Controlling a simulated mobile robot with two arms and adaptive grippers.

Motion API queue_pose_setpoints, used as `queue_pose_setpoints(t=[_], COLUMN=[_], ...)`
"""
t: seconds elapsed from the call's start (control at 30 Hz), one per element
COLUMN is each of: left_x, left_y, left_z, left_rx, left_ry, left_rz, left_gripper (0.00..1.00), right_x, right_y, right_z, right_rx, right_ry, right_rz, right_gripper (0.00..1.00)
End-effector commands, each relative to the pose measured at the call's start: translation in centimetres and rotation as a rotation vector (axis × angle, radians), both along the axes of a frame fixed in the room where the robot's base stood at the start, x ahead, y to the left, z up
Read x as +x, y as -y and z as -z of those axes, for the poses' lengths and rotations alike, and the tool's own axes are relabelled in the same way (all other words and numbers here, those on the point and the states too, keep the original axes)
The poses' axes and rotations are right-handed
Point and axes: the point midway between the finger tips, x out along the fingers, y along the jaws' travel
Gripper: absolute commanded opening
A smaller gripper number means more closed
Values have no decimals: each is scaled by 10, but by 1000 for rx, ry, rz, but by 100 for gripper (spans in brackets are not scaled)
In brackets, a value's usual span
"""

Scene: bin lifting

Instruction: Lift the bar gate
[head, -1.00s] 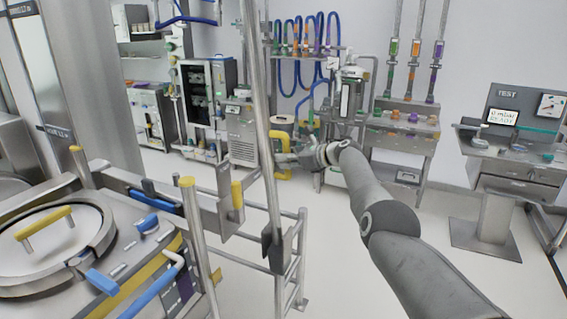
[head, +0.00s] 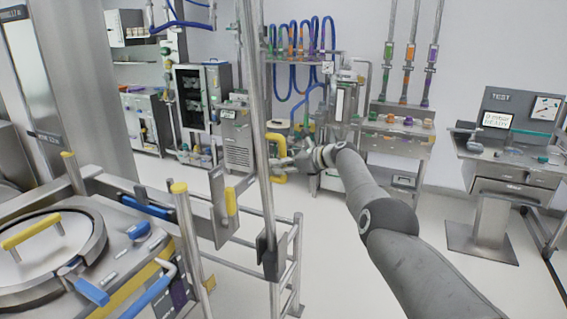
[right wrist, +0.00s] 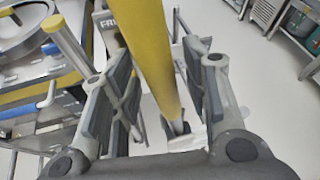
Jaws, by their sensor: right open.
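A tall silver bar (head: 256,110) stands upright in the head view, with a dark clamp (head: 268,256) near its lower end. A yellow handle (head: 279,179) shows beside it and seems to belong to it; I cannot tell how it is fixed. My right gripper (head: 284,161) is open at this handle. In the right wrist view the yellow bar of the handle (right wrist: 150,65) runs between the two open fingers (right wrist: 155,105), with gaps on both sides. My left gripper is not in view.
A lidded vessel (head: 45,235) with blue and yellow handles stands at the left. A plate with a yellow strip (head: 231,202) and low silver rails (head: 296,255) stand near the bar. A workbench (head: 400,145) and test stand (head: 510,160) are behind.

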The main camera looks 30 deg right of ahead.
Motion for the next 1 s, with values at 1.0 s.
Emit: queue_pose_setpoints(t=[1.0], left_x=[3], left_y=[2], left_z=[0], left_rx=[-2], left_ry=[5], left_rz=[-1], left_gripper=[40], right_x=[-42], right_y=[19], right_z=[-17], right_rx=[-1], right_ry=[2], right_rz=[2], right_gripper=[42])
